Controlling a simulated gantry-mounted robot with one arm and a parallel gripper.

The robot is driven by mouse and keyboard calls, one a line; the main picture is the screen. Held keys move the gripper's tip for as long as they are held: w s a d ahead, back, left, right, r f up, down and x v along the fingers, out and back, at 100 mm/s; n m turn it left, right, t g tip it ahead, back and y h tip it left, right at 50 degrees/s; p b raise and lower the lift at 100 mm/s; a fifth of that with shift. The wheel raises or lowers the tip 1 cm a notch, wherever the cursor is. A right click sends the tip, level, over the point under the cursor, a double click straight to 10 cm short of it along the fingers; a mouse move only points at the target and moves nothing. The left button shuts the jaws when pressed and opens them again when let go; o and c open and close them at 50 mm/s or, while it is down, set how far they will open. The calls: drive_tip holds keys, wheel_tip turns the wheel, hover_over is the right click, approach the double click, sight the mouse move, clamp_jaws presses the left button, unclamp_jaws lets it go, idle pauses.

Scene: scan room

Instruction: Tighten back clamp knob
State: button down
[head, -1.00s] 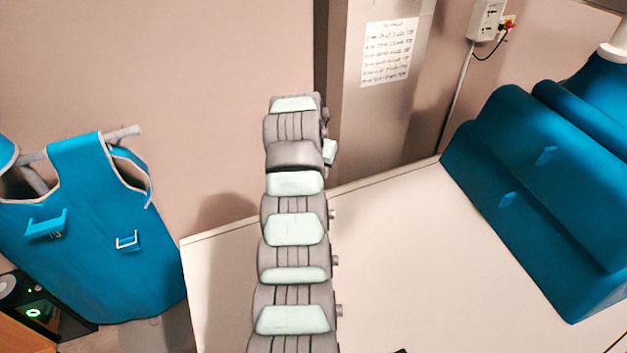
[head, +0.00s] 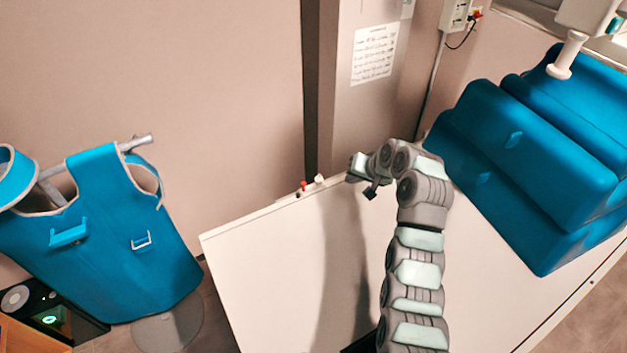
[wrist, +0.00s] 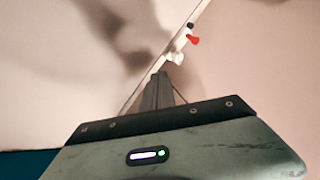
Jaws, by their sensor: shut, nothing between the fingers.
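A small fitting with a red knob (head: 304,185) and a white part (head: 319,179) sits on the back edge of the white table (head: 270,262). In the wrist view the red knob (wrist: 193,39) sticks out beside the table edge, with a dark piece above it and the white part (wrist: 175,57) nearer to me. My gripper (head: 370,193) is to the right of the fitting, apart from the knob. In the wrist view my gripper (wrist: 160,74) is shut and empty, its tips just below the white part. Finer detail of the knob is blurred.
Blue stacked cushions (head: 530,150) fill the table's right side. A blue apron (head: 120,235) hangs on a rail at left. A metal column (head: 350,110) with a paper sheet (head: 374,54) stands behind the table. The table's left part is clear.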

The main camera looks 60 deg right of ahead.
sight(322, 183)
drive_tip(key=x, duration=1)
drive_tip(key=shift+b, duration=0.3)
drive_tip(key=shift+w+a, duration=0.25)
drive_tip(key=shift+w, duration=0.65)
drive_tip(key=shift+w+a, duration=0.2)
drive_tip(key=shift+w, duration=0.75)
drive_tip(key=shift+r+p, duration=0.1)
drive_tip(key=shift+p, duration=0.25)
